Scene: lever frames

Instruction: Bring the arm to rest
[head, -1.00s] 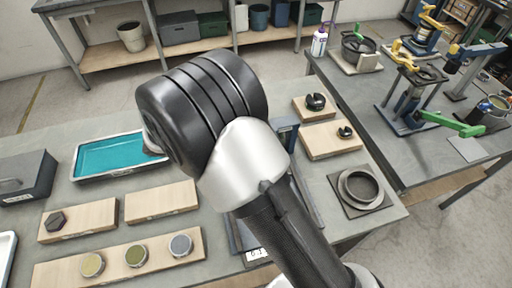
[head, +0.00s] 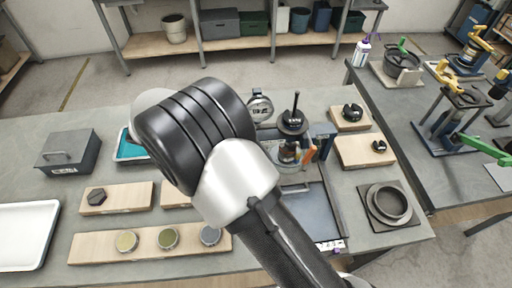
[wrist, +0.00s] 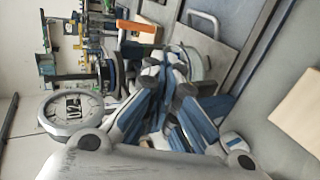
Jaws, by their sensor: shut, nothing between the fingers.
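My arm (head: 200,150), dark with a white joint, is bent over the middle of the bench in the head view. My gripper is hidden there, but it shows in the wrist view (wrist: 168,68) with its blue-padded fingers together and nothing between them. Behind it in the wrist view are a round gauge (wrist: 72,112) and an orange lever (wrist: 136,26). In the head view the gauge (head: 259,107) and a black-topped device (head: 292,122) with the orange lever (head: 309,154) stand just right of my arm. I cannot tell if my gripper touches anything.
On the bench are a grey box (head: 68,151), a white tray (head: 25,235), a teal-lined tray (head: 128,147), a wooden board with three discs (head: 90,247), and a ring on a plate (head: 388,203). A second bench (head: 407,100) with clamps stands right. Bare bench shows at far left.

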